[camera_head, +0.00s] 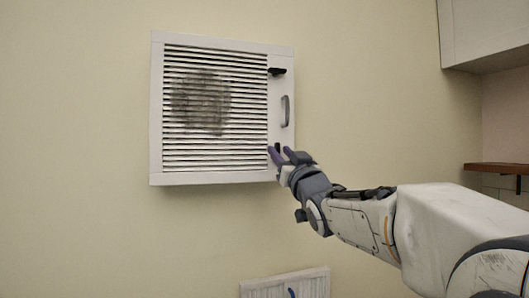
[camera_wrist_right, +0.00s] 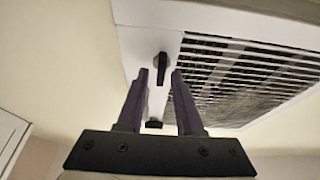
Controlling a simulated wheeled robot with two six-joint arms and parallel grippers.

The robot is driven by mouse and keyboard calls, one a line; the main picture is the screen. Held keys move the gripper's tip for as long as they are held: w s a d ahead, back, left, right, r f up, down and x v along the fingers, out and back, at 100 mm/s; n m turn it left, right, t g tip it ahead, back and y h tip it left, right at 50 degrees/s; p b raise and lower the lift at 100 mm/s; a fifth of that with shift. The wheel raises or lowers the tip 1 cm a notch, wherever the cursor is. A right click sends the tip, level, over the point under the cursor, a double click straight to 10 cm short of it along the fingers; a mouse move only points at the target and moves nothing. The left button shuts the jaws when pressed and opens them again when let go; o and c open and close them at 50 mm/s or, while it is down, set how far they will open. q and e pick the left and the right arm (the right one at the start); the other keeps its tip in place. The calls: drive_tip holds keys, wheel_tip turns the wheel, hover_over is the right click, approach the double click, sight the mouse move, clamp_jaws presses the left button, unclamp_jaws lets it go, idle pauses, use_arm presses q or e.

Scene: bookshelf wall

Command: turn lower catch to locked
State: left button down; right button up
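A white louvred panel (camera_head: 158,110) is on the wall, with a dark patch on its slats. On its right frame are a black upper catch (camera_head: 277,71), lying level, and a grey handle (camera_head: 285,111). The black lower catch (camera_head: 277,147) is partly hidden by my right gripper (camera_head: 279,152). In the right wrist view the lower catch (camera_wrist_right: 162,66) points along the frame's length, just beyond and between the two purple fingertips of the open right gripper (camera_wrist_right: 160,73). I cannot tell whether they touch it. My left gripper is not in view.
The wall around the panel is bare. A white cabinet (camera_head: 485,30) hangs at upper right, above a brown shelf (camera_head: 498,169). A second pale slatted panel (camera_head: 270,287) with a blue part is at the bottom.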

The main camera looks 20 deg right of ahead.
clamp_jaws()
drive_tip(key=shift+n+y, duration=0.4)
drive_tip(key=shift+n, duration=0.2)
drive_tip(key=n+y, duration=0.1)
drive_tip(key=n, duration=0.2)
drive_tip(key=shift+y+b, duration=0.3)
drive_tip(key=shift+b, duration=0.05)
drive_tip(key=n+y, duration=0.1)
drive_tip(key=n, duration=0.1)
drive_tip(key=n+g+y, duration=0.1)
drive_tip(key=n, duration=0.2)
drive_tip(key=shift+d+r+p, duration=0.1)
drive_tip(key=shift+p, duration=0.25)
drive_tip(key=n+g+y+p, duration=0.1)
drive_tip(key=n, duration=0.2)
drive_tip(key=n+g+y+p, duration=0.1)
drive_tip(key=n, duration=0.3)
drive_tip(key=shift+r+g, duration=0.1)
drive_tip(key=shift+g, duration=0.2)
drive_tip(key=n+g+p, duration=0.1)
drive_tip(key=n, duration=0.2)
drive_tip(key=shift+n+y, duration=0.3)
drive_tip(key=shift+n, duration=0.1)
drive_tip(key=shift+n+g+p, duration=0.7)
drive_tip(key=shift+n+p, duration=0.05)
drive_tip(key=shift+n, duration=0.35)
